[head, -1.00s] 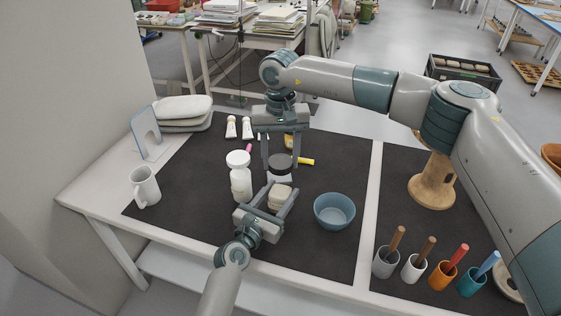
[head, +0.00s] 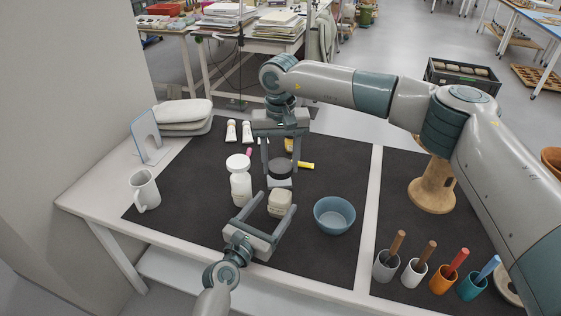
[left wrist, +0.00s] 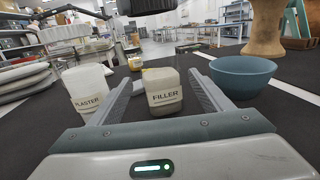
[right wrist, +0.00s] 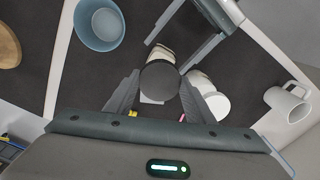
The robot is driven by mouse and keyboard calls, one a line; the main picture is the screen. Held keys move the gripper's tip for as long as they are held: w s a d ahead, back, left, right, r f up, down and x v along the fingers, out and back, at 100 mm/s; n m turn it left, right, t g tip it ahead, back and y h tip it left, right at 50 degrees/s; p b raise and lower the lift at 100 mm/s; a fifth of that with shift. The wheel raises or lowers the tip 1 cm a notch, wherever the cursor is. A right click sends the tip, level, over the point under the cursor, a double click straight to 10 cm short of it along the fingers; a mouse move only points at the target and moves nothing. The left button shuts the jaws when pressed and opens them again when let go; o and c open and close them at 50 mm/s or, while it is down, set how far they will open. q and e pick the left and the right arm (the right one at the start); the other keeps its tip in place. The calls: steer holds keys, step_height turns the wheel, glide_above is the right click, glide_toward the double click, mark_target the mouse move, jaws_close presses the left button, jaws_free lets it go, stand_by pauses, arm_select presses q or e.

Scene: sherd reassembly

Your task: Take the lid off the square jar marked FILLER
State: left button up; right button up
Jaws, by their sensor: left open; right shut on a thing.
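The square jar marked FILLER (left wrist: 164,93) stands upright between the spread fingers of my left gripper (left wrist: 163,98), clear of both. In the head view the jar (head: 279,205) has a pale beige top with no dark lid on it. My left gripper (head: 271,198) is open. The lid (right wrist: 160,80) hides part of the jar (right wrist: 160,53) in the right wrist view.
The white PLASTER jar (head: 240,186) stands close on the left. A blue bowl (head: 334,214) is on the right. A white mug (head: 145,189), white tubes (head: 231,131) and a yellow-handled tool (head: 305,165) lie around. The mat's front is clear.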

arm_select(q)
steer(key=v, duration=0.7)
steer(key=shift+s+a, duration=0.2)
steer(key=shift+s, duration=0.1)
arm_select(e)
steer(key=shift+f, duration=0.15)
arm_select(q)
steer(key=shift+s+f, duration=0.1)
steer(key=shift+f, duration=0.05)
arm_select(e)
steer(key=shift+s, duration=0.1)
